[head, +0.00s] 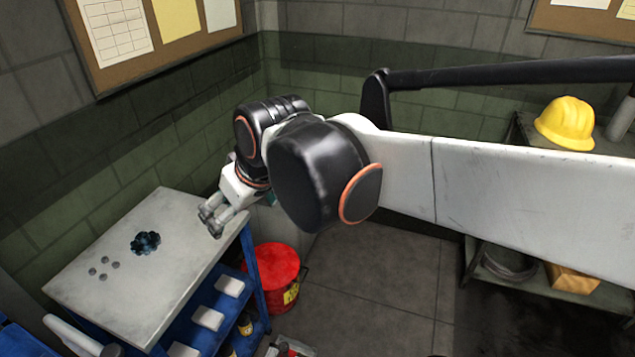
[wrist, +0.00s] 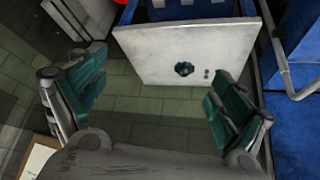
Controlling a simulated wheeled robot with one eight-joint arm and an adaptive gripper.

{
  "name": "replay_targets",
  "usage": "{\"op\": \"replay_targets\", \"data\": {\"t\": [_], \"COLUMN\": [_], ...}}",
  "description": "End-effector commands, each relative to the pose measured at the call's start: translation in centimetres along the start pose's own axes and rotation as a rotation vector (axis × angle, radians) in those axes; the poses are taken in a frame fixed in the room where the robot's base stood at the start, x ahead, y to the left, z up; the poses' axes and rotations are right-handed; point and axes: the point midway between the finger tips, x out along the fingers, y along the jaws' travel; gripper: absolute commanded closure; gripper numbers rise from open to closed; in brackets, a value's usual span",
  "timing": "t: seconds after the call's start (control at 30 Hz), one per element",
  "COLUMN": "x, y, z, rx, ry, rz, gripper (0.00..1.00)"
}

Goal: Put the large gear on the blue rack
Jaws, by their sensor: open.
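A dark, toothed gear (head: 145,243) lies on the pale top of the blue rack (head: 180,220) at the left of the head view. In the wrist view the gear (wrist: 184,69) shows on the same pale top (wrist: 150,50). My gripper (head: 212,220) is at the right far corner of that top in the head view, to the right of the gear and apart from it. In the wrist view my gripper (wrist: 155,95) has its green-padded fingers wide apart, with nothing between them. The gripper is open and empty.
Several small round pieces (head: 103,268) lie left of the gear. The rack's lower shelves hold white boxes (head: 208,318). A red bin (head: 274,270) stands right of the rack. A yellow helmet (head: 565,124) rests on a shelf at the right. Grey floor (head: 375,280) lies open in the middle.

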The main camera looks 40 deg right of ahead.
Motion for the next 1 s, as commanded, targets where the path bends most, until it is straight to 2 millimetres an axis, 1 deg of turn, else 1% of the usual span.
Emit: {"op": "replay_targets", "data": {"t": [0.03,0.1,0.2,0.3,0.4,0.53,1.0], "x": [-0.5,-1.1,-1.4,-1.6,-1.6,-1.6,-1.6], "y": [0.2,0.5,0.8,1.0,1.1,1.2,1.2], "z": [1.9,3.9,6.5,8.3,9.3,9.8,9.7], "rx": [0.026,0.060,0.102,0.133,0.151,0.161,0.160], "ry": [0.009,0.024,0.040,0.054,0.062,0.066,0.066], "rz": [0.012,0.029,0.048,0.062,0.071,0.074,0.074], "gripper": [0.09,0.09,0.09,0.09,0.09,0.09,0.09]}}
